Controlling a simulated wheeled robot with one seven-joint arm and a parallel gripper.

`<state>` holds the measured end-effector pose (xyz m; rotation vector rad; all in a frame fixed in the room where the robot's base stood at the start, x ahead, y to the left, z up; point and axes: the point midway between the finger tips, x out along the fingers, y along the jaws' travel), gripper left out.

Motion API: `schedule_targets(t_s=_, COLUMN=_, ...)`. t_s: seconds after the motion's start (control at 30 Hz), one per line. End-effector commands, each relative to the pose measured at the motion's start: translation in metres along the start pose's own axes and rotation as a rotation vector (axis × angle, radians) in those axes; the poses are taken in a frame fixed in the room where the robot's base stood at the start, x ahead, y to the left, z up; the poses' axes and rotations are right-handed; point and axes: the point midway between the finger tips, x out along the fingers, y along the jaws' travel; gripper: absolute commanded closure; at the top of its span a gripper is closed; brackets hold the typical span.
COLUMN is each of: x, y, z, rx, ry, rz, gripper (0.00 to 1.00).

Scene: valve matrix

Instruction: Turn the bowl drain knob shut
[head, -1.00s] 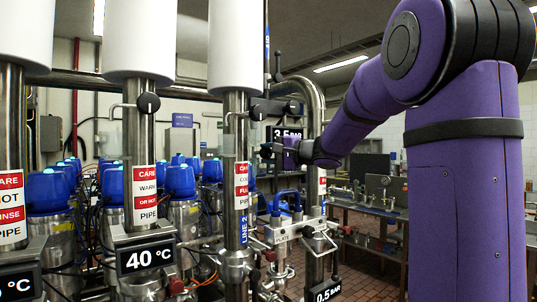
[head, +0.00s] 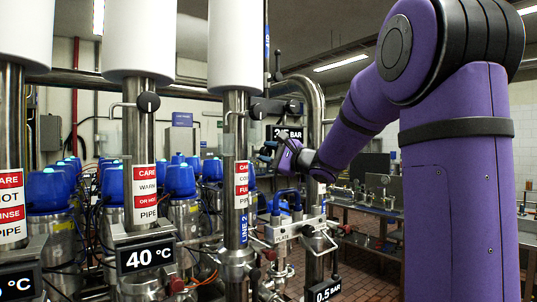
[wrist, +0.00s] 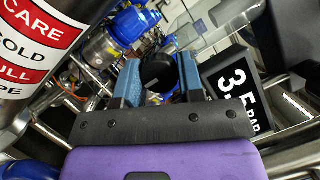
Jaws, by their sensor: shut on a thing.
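My gripper (head: 268,150) is beside the right steel column in the head view, just below the 3.5 bar display. In the wrist view its two blue fingers (wrist: 158,78) stand on either side of a round black knob (wrist: 157,72) and are shut on it. No label on this knob is readable, so I cannot confirm from print that it is the bowl drain knob. In the head view the gripped knob is hidden or too small to make out.
The 3.5 bar display (wrist: 238,92) is close on the right of my fingers. A steel pipe with a red and white label (wrist: 35,40) stands close on the left. Other pipes and blue-capped valves (head: 180,180) crowd the left. A workbench (head: 375,210) stands behind.

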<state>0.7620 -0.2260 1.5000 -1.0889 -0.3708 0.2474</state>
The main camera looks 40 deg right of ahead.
Motion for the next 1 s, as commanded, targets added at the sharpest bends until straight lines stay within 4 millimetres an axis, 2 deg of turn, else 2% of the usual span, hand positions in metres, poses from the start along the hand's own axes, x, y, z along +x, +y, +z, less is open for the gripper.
schedule_targets(t_s=0.33, x=0.000, y=0.001, z=-0.001, rx=0.004, ry=0.002, rz=0.002, gripper=0.88)
schedule_targets(t_s=0.37, x=0.000, y=0.001, z=-0.001, rx=0.004, ry=0.002, rz=0.002, gripper=0.60)
schedule_targets(t_s=0.4, x=0.000, y=0.001, z=-0.001, rx=0.004, ry=0.002, rz=0.002, gripper=0.51)
schedule_targets(t_s=0.47, x=0.000, y=0.001, z=-0.001, rx=0.004, ry=0.002, rz=0.001, gripper=0.39)
schedule_targets(t_s=0.77, x=-0.002, y=0.000, z=0.000, rx=0.002, ry=0.001, rz=0.000, gripper=0.39)
schedule_targets(t_s=0.87, x=-0.009, y=0.000, z=-0.001, rx=0.001, ry=0.002, rz=0.000, gripper=0.39)
schedule_targets(t_s=1.0, x=-0.030, y=0.000, z=0.000, rx=0.002, ry=0.002, rz=-0.002, gripper=0.39)
